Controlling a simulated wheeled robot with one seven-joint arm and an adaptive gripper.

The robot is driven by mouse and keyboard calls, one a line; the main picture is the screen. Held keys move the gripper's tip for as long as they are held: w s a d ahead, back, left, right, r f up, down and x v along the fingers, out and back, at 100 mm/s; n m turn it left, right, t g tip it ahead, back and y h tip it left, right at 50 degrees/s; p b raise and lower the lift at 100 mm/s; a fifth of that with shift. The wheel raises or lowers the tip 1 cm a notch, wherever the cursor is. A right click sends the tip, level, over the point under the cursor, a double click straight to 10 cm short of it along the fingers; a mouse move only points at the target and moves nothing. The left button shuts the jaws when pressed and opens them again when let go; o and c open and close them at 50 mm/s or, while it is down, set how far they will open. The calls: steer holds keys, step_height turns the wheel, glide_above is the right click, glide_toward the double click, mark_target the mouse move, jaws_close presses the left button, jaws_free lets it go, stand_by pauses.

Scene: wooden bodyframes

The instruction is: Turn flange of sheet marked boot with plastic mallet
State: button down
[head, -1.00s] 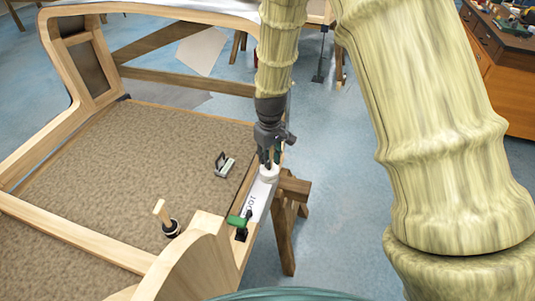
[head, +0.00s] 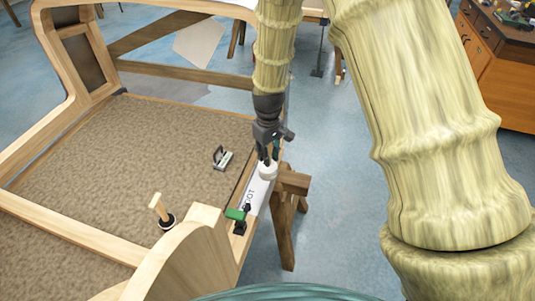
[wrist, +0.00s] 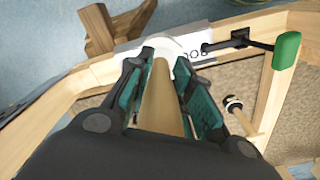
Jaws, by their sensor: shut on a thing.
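The white sheet strip marked "BOOT" (head: 256,196) lies along the right rail of the wooden frame. It also shows in the wrist view (wrist: 196,66), partly hidden by the mallet head. My gripper (head: 267,156) is shut on the mallet's wooden handle (wrist: 166,100), which runs between the green-padded fingers. The mallet's white head (head: 267,171) is beyond the fingertips, at the sheet's far end in the head view. I cannot tell whether it touches the sheet. A clamp with a green handle (head: 236,214) sits at the sheet's near end and also shows in the wrist view (wrist: 287,50).
The wooden bodyframe (head: 180,73) surrounds a brown textured panel (head: 110,150). On the panel are a wooden-handled tool with a dark base (head: 163,212) and a small dark-and-light tool (head: 222,158). A wooden sawhorse (head: 291,190) stands at right, with open blue floor beyond.

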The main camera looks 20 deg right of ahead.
step_height(320, 180, down, 10)
steer(key=b, duration=0.4)
steer(key=shift+w+f+b, duration=0.1)
steer(key=shift+b, duration=0.25)
steer(key=shift+r+p, duration=0.5)
steer(key=shift+r, duration=0.25)
step_height(320, 180, up, 8)
steer(key=p, duration=0.6)
steer(key=shift+r, duration=0.25)
steer(key=s+a+r+p, duration=0.2)
steer(key=s, duration=0.6)
steer(key=shift+s+a+p, duration=0.25)
steer(key=shift+s+p, duration=0.05)
steer(key=shift+s, duration=0.05)
